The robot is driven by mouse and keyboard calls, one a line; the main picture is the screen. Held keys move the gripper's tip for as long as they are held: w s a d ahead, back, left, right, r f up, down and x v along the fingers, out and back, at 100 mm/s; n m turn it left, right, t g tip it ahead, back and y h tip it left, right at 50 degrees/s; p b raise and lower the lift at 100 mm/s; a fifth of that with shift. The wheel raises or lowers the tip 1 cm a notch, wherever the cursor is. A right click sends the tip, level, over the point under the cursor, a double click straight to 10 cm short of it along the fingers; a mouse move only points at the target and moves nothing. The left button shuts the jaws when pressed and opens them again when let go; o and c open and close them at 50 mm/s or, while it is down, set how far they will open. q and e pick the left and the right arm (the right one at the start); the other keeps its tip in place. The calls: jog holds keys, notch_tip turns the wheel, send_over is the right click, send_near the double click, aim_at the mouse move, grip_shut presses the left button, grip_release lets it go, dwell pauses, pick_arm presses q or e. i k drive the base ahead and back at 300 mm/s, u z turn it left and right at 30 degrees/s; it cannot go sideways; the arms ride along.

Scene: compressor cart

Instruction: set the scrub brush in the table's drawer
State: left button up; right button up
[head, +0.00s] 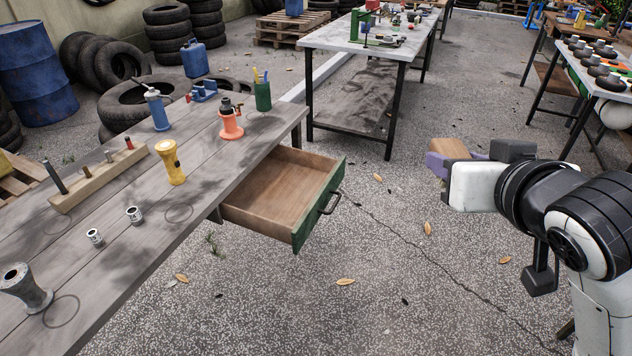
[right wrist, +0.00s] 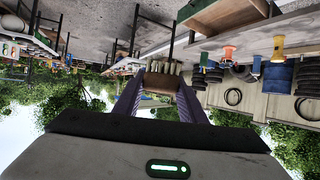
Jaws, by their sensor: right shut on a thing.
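The scrub brush (head: 450,148) has a brown wooden block. In the right wrist view, which is upside down, the brush (right wrist: 163,82) shows pale bristles between the two purple fingers. My right gripper (head: 444,162) is shut on it, held in the air to the right of the drawer. The table's drawer (head: 275,205) is pulled out, with a green front, a dark handle and a bare wooden inside. The wooden table (head: 120,235) stands at the left. My left gripper is in neither view.
On the table are a yellow flashlight-like item (head: 170,163), an orange jack-like item (head: 230,122), a green cup (head: 262,97), a blue bottle (head: 157,110) and a wooden rack (head: 98,178). A second table (head: 345,35) stands behind. Open floor lies between drawer and gripper.

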aim_at(274, 207)
jog(key=z, duration=0.25)
jog(key=i, duration=0.65)
jog(key=u, duration=0.7)
jog(key=i, duration=0.4)
jog(key=u, duration=0.45)
